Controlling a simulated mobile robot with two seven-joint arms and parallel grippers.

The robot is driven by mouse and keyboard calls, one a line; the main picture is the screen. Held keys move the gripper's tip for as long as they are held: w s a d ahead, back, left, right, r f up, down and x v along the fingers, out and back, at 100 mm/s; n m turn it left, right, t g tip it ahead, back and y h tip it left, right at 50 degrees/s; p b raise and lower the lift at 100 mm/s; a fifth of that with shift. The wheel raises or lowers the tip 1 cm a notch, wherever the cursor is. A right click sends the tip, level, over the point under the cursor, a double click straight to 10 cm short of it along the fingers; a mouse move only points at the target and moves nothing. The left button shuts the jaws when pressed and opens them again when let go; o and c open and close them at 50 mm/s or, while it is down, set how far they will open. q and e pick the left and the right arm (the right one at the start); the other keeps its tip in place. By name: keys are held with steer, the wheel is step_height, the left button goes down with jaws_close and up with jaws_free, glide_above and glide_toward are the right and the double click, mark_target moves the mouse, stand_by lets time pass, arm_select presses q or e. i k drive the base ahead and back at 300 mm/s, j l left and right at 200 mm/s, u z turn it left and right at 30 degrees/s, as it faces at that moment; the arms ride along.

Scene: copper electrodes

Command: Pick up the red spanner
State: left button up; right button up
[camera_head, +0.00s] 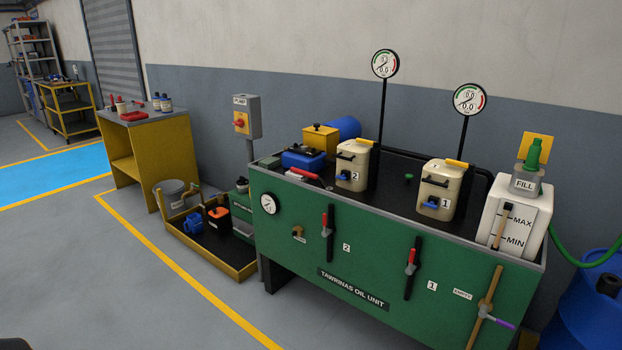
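A small red item with a pale end (305,173) lies on the top left corner of the green oil unit (345,262). It may be the red spanner, but it is too small to tell. Red pieces (134,116) also lie on the yellow workbench (141,127) at the left, and their shapes are unclear. Red-handled levers (325,222) are fixed to the front of the oil unit. Neither of my grippers is in view. A dark rounded shape at the bottom left corner cannot be identified.
Beige canisters (352,168) and a white fill tank (513,212) stand on the unit. A yellow-edged low tray (212,258) is on the floor between unit and workbench. A blue drum (590,300) is at the right. The grey floor at front left is clear.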

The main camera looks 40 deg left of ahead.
mark_target(308, 174)
steer(key=i+l, duration=0.35)
steer(key=l, duration=0.15)
steer(key=i+l, duration=0.4)
steer(key=l, duration=0.15)
steer(key=i+l, duration=0.35)
steer(key=l, duration=0.15)
steer(key=i+l, duration=0.35)
steer(key=l, duration=0.15)
steer(key=i+l, duration=0.35)
steer(key=l, duration=0.15)
steer(key=u, duration=2)
